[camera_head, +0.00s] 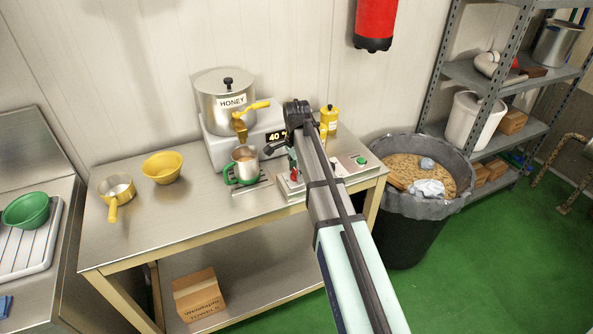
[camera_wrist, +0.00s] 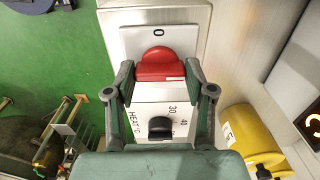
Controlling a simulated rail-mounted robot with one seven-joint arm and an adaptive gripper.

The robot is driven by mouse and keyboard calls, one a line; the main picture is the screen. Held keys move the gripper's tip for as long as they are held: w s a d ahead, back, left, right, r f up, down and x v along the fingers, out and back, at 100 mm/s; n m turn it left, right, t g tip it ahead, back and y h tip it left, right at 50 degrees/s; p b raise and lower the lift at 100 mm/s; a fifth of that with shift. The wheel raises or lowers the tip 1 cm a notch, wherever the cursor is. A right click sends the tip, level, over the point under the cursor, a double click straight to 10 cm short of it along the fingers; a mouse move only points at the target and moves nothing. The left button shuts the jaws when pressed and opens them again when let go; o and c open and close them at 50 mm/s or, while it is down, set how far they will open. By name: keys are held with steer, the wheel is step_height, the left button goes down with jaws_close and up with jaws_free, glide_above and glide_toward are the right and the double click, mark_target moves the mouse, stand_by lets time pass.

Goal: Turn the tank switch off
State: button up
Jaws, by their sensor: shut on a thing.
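The tank switch (camera_wrist: 160,60) is a red knob on a pale plate marked 0 at its top in the wrist view. My gripper (camera_wrist: 160,75) is shut on this red knob, one finger at each side. A black heat dial (camera_wrist: 160,126) with numbers sits on the panel between my fingers, nearer the palm. In the head view a bit of red (camera_head: 294,174) shows beside my arm, which hides most of the switch. The steel honey tank (camera_head: 215,110) stands on a heater with a lit display (camera_head: 277,136) reading 40.
A mug with a green handle (camera_head: 245,160) stands below the yellow tap (camera_head: 252,107). A yellow bottle (camera_head: 329,118) and a small box with a green button (camera_head: 358,162) are near my arm. Yellow bowl (camera_head: 162,167) and pan (camera_head: 117,188) sit left. A bin (camera_head: 405,222) stands right.

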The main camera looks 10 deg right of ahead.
steer(key=n, duration=0.4)
steer(key=shift+n, duration=0.3)
steer(key=n, duration=0.4)
steer(key=shift+n, duration=0.3)
steer(key=n, duration=0.4)
steer(key=shift+n, duration=0.3)
steer(key=shift+f+n, duration=0.1)
steer(key=shift+n, duration=2)
steer(key=o, duration=1.2)
steer(key=shift+c, duration=0.2)
